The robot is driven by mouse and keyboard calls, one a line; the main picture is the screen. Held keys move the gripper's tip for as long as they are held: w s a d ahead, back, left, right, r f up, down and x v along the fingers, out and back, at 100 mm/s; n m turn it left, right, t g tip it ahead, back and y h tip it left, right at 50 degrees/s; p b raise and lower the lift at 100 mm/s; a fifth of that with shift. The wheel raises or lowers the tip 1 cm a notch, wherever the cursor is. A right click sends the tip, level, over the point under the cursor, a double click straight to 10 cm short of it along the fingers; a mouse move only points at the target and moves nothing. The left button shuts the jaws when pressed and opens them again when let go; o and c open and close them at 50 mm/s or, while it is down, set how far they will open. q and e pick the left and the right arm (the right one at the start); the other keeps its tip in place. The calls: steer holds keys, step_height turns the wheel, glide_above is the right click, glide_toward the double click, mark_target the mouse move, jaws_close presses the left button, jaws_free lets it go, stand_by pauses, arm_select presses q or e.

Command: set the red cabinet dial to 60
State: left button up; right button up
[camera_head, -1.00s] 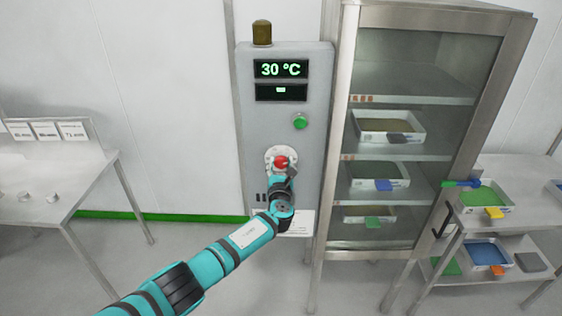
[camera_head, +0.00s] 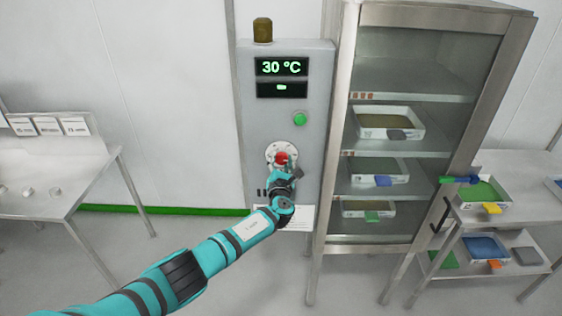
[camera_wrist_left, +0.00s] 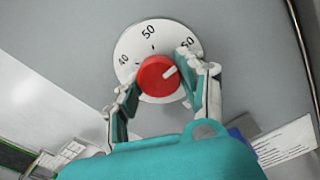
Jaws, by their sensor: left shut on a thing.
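The red cabinet dial (camera_head: 281,158) sits on a round white scale low on the grey cabinet's front panel. In the left wrist view, the red knob (camera_wrist_left: 155,75) has a white pointer aimed to the upper right, toward the 60 side of the scale. My left gripper (camera_head: 285,172) is at the dial. The wrist view shows its fingers (camera_wrist_left: 163,88) on both sides of the knob, shut on it. The display (camera_head: 281,67) reads 30 °C. My right gripper is not in view.
A green button (camera_head: 300,119) is above the dial. A glass-fronted cabinet (camera_head: 345,150) with trays stands close on the right. A cart (camera_head: 455,213) with trays is at far right. A table (camera_head: 90,190) with small items and cards stands at left.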

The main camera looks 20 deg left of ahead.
arm_select(q)
steer(key=shift+f, duration=0.15)
steer(key=o, duration=1.2)
steer(key=shift+s+d, duration=0.2)
steer(key=shift+s, duration=0.3)
steer(key=v, duration=1.1)
